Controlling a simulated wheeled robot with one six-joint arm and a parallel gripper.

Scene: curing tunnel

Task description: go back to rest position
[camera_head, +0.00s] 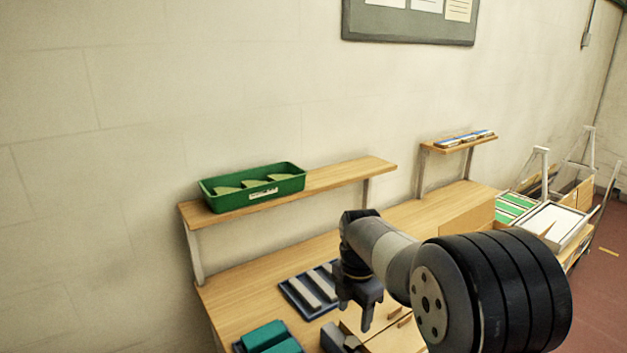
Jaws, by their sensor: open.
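My gripper (368,304) hangs over the front part of the wooden bench (250,270), fingers pointing down, just right of a blue tray. Its fingers are apart and I see nothing between them. My dark arm covers the lower right of the view and hides part of the bench behind it.
The blue tray (284,287) holds grey bars. Teal blocks (265,336) lie at the front edge of view. A green bin (222,204) stands on a raised shelf (345,173). A smaller shelf (458,146) and a loaded trolley (567,240) are at right.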

